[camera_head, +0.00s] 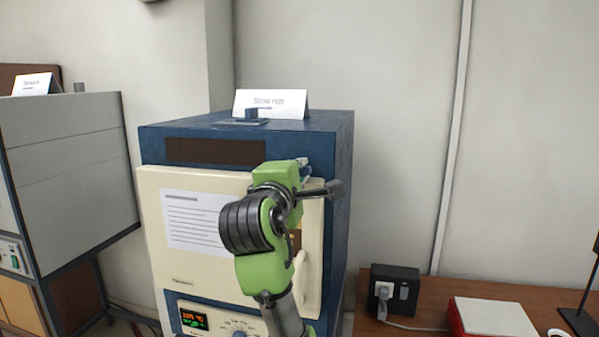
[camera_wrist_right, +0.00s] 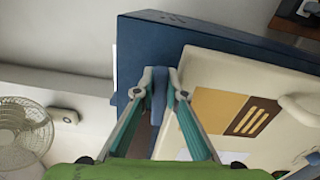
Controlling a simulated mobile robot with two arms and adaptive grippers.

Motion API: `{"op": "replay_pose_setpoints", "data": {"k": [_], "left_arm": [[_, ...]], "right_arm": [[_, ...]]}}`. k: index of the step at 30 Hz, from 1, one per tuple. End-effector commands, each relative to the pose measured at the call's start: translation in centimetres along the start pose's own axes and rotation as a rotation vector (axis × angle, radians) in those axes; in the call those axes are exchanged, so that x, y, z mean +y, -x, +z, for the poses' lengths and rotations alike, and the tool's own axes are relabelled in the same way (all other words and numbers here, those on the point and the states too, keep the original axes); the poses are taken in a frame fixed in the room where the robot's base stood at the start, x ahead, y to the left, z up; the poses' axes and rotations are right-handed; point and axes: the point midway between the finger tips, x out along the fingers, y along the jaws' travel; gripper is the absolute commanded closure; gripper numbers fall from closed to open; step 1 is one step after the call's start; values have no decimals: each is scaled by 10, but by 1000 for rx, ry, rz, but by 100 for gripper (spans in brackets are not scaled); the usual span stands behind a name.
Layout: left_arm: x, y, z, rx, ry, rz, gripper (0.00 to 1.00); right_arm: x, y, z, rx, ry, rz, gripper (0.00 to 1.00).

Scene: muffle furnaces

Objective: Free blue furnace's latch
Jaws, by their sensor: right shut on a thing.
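The blue furnace (camera_head: 342,150) stands in the middle of the head view, with a cream door (camera_head: 155,235) on its front. The door's cream handle shows behind my arm in the head view. My right gripper (camera_wrist_right: 161,80) is at the upper right edge of the door. In the right wrist view its two fingers are shut on a blue-grey latch (camera_wrist_right: 158,98), one on each side, at the seam between the blue body and the door. In the head view my green wrist hides most of the latch. My left gripper is not in view.
A sign (camera_head: 270,103) stands on the furnace top. A grey furnace (camera_head: 70,160) is at the left. A wooden table (camera_head: 440,285) at the right holds a black socket box (camera_head: 395,283) and a red and white box (camera_head: 490,317). A fan (camera_wrist_right: 22,130) shows in the wrist view.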

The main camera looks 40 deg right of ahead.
Motion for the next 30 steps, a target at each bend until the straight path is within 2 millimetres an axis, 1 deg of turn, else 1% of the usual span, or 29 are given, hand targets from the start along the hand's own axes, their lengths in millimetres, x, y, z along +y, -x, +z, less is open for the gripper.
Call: {"op": "replay_pose_setpoints", "data": {"k": [5,6,8,20,23,30], "left_arm": [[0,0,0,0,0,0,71],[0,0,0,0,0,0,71],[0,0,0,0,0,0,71],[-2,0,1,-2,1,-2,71],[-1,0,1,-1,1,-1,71],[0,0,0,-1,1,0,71]], "right_arm": [[-1,0,0,-1,2,-4,100],[-1,0,0,-1,2,-4,86],[-2,0,0,-1,2,-4,71],[-2,2,0,0,3,-5,71],[-1,10,-1,2,2,-3,71],[0,47,-2,3,1,-1,71]]}}
